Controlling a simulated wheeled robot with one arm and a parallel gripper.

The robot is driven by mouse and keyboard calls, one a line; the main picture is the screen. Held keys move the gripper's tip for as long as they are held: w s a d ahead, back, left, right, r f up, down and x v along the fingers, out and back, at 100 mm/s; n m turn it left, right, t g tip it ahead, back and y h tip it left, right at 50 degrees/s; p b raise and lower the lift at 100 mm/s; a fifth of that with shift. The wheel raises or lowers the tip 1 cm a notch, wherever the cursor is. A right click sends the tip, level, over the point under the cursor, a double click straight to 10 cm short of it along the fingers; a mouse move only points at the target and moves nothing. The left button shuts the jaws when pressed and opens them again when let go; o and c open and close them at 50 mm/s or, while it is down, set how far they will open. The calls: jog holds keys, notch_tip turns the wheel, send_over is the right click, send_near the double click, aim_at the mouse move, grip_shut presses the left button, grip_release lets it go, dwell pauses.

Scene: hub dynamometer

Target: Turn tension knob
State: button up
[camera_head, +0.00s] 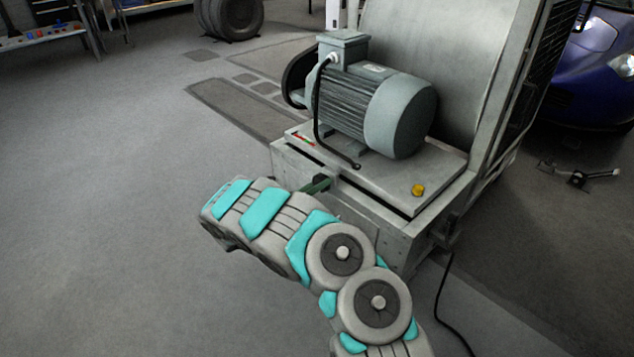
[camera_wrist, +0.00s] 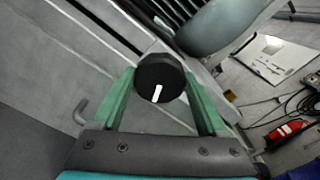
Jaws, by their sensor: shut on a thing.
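The tension knob (camera_wrist: 158,76) is black and round with a white pointer line, on the grey machine base. In the wrist view the line runs toward the bottom, leaning slightly left. My gripper (camera_wrist: 159,85) has its two green fingers on either side of the knob and is shut on it. In the head view my gripper (camera_head: 318,184) reaches the front face of the machine base (camera_head: 385,223), and the knob is hidden there or too small to tell.
A grey electric motor (camera_head: 400,115) with a black cable sits on the base. A yellow button (camera_head: 418,190) is on the base top at the right. A black cable (camera_head: 440,300) lies on the floor at the right. A blue car (camera_head: 595,75) stands behind. The floor at left is clear.

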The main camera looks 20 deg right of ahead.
jog(key=n+p, duration=0.2)
jog(key=n, duration=0.3)
jog(key=shift+f+n, duration=0.1)
jog(key=shift+n, duration=0.3)
dwell(0.4)
jog(key=o, duration=1.3)
jog(key=shift+a, duration=0.15)
jog(key=v, duration=0.7)
jog(key=shift+s+a, duration=0.1)
jog(key=shift+a, duration=0.2)
